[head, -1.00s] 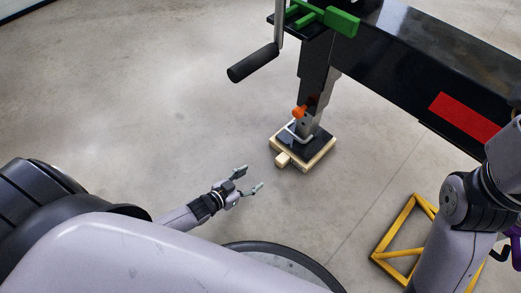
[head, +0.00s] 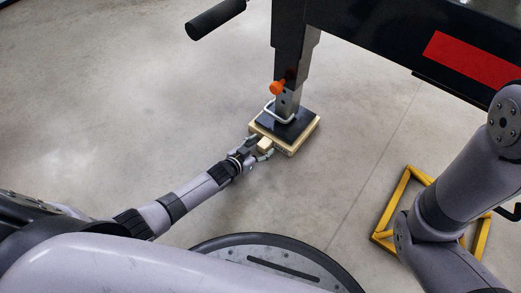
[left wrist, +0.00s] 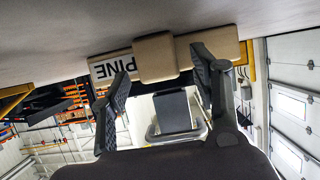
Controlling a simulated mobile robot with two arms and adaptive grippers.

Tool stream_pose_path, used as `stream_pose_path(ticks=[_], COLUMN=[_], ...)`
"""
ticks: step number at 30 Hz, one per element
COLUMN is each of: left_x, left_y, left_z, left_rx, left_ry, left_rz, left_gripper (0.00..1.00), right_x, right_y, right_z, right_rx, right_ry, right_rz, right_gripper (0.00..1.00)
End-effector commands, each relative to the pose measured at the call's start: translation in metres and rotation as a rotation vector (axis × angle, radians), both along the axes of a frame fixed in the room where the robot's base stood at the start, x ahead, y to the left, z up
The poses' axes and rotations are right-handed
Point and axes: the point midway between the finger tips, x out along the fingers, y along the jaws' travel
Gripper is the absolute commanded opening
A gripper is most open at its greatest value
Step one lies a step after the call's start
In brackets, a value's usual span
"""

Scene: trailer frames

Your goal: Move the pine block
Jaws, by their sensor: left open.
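The pine block (head: 299,145) is a flat, square piece of pale wood on the floor, with the black foot plate (head: 286,127) of the trailer's jack leg above it. A short wooden grip (head: 264,146) sticks out of its near side. In the left wrist view the grip (left wrist: 155,57) shows end-on beside a white label (left wrist: 113,66) reading PINE. My left gripper (head: 258,148) is open, its fingers on either side of the grip. Whether the fingers touch it, I cannot tell. My right arm is at the right; its gripper is not in view.
The black trailer beam (head: 390,38) with a red reflector (head: 470,60) runs overhead to the right. The jack leg (head: 291,62) has an orange knob (head: 277,88), and a crank handle (head: 216,18) juts left. A yellow frame (head: 394,207) stands at the right. The floor at left is clear.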

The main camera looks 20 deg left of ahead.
Motion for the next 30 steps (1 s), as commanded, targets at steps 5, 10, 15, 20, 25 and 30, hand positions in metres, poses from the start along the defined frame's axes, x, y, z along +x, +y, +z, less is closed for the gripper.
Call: stream_pose_path(ticks=[5, 10, 15, 20, 25, 30], left_x=[0.0041, 0.0038, 0.0036, 0.0035, 0.0036, 0.0036], left_y=[-0.0017, -0.0015, -0.0014, -0.0013, -0.0012, -0.0012], left_z=[-0.0014, -0.0011, -0.0011, -0.0011, -0.0011, -0.0011], left_rx=[0.000, 0.000, 0.000, 0.000, 0.001, 0.001], left_ry=[0.000, 0.000, 0.000, 0.000, 0.000, 0.000], left_rz=[0.000, 0.000, 0.000, 0.000, 0.000, 0.000], left_gripper=[0.57, 0.57, 0.47, 0.37, 0.25, 0.14], right_x=[-0.0019, -0.0019, -0.0022, -0.0021, -0.0022, -0.0021], right_y=[0.0001, 0.0000, 0.0001, 0.0002, 0.0002, 0.0001], right_z=[-0.0015, -0.0012, -0.0012, -0.0013, -0.0013, -0.0013], right_rx=[0.000, -0.001, -0.001, -0.001, 0.000, -0.001], right_ry=[-0.005, -0.005, -0.005, -0.005, -0.006, -0.005], right_rz=[0.001, 0.000, 0.000, 0.000, 0.000, 0.000], right_gripper=[0.40, 0.40, 0.40, 0.40, 0.40, 0.40])
